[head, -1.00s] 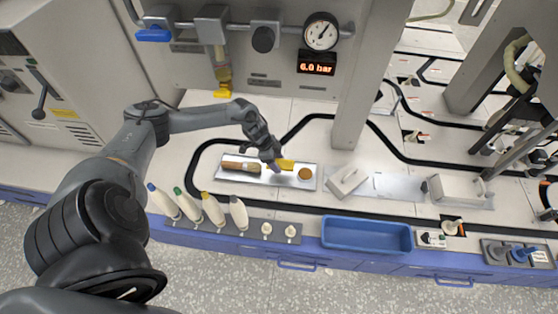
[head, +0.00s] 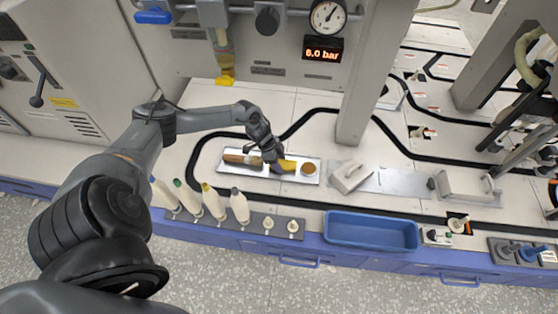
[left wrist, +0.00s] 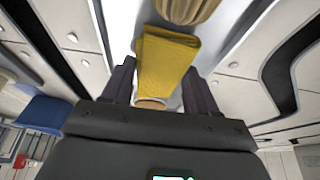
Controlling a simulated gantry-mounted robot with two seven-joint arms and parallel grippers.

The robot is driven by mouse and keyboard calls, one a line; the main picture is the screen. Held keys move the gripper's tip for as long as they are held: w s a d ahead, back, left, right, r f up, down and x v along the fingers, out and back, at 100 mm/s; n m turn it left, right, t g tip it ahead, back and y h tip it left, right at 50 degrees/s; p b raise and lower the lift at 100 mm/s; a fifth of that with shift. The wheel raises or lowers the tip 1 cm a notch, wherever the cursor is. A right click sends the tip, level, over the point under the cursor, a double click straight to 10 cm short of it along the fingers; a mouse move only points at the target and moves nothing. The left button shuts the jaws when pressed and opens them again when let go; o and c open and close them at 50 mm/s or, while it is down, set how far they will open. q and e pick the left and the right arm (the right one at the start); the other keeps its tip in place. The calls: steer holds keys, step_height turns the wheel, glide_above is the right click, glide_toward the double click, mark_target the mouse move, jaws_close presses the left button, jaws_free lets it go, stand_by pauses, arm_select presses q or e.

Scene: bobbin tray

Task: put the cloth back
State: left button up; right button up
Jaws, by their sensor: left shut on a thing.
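The yellow cloth (head: 288,167) is in the jaws of my left gripper (head: 279,165). In the left wrist view the folded cloth (left wrist: 166,62) lies between the two dark fingers of my left gripper (left wrist: 160,82). A wooden-handled brush (head: 242,160) lies at the tray's left. My right gripper is not in view.
A blue bin (head: 371,232) stands at the front edge. A white block with a handle (head: 351,176) sits right of the tray. A pillar (head: 366,90) rises behind it.

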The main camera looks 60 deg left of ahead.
arm_select(q)
steer(key=shift+f, duration=0.1)
steer(key=o, duration=1)
steer(key=shift+r, duration=0.35)
steer(key=p+v, duration=0.5)
steer(key=v, duration=0.1)
steer(key=shift+s+a+r, duration=0.15)
steer(key=shift+s+r, duration=0.05)
steer(key=shift+s, duration=0.05)
steer(key=s+a+p, duration=0.1)
steer(key=s+a, duration=0.1)
steer(key=s+a+p, duration=0.2)
steer(key=s, duration=0.1)
steer(key=s+a+p, duration=0.1)
steer(key=s+a, duration=0.1)
steer(key=s, duration=0.1)
steer(key=shift+s+a+f, duration=0.25)
steer(key=shift+f, duration=0.15)
steer(key=shift+s+a, duration=0.1)
steer(key=shift+s, duration=0.1)
